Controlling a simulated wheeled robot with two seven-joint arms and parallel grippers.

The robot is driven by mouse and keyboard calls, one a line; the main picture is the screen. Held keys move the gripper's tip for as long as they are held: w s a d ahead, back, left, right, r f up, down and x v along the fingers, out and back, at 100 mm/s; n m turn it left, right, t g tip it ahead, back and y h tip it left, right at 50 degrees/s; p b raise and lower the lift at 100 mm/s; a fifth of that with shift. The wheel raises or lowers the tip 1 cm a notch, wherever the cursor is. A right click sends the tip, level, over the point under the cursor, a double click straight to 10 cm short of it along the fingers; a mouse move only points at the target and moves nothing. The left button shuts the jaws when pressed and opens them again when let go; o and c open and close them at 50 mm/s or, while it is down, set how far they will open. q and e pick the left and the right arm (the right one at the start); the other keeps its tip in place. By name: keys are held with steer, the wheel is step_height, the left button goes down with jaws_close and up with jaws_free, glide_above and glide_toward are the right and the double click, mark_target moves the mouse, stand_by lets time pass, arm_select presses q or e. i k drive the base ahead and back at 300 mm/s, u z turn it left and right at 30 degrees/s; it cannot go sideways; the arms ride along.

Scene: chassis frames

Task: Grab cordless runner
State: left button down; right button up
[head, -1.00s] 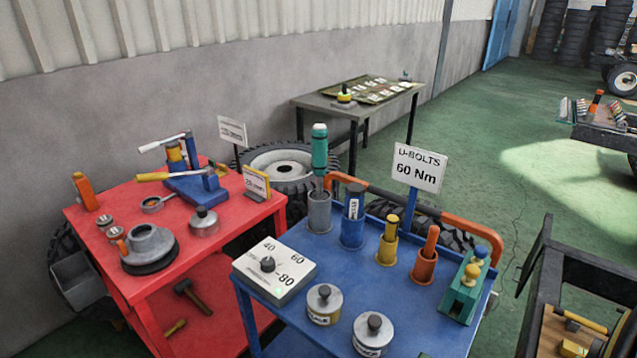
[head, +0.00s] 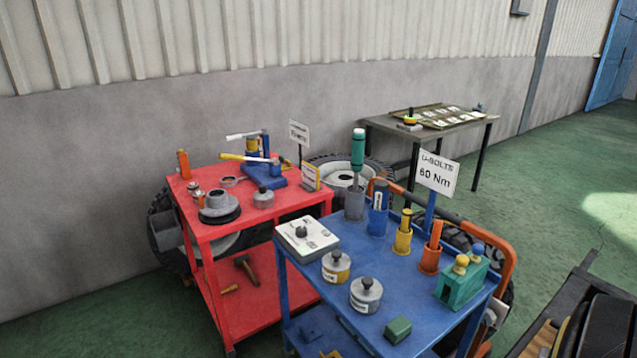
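A teal-handled tool (head: 358,148), which looks like the cordless runner, stands upright in a grey cup (head: 355,204) at the back left of the blue cart (head: 345,258). Its lower end is hidden in the cup. To its right stand a blue holder (head: 377,222) with a dark-topped tool, a yellow holder (head: 402,240) and an orange holder (head: 430,260), each with a tool upright in it. Neither of my grippers is in view.
The blue cart also carries a white dial box (head: 306,238), two labelled weights and green blocks. A sign (head: 437,174) reads "U-BOLTS 60 Nm". A red cart (head: 240,226) stands to the left. A dark frame (head: 553,312) is at lower right.

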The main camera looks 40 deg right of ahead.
mark_target(358, 138)
steer(key=u, duration=0.75)
steer(key=i, duration=0.4)
steer(key=z, duration=0.6)
steer(key=i, duration=1.5)
steer(key=z, duration=1.15)
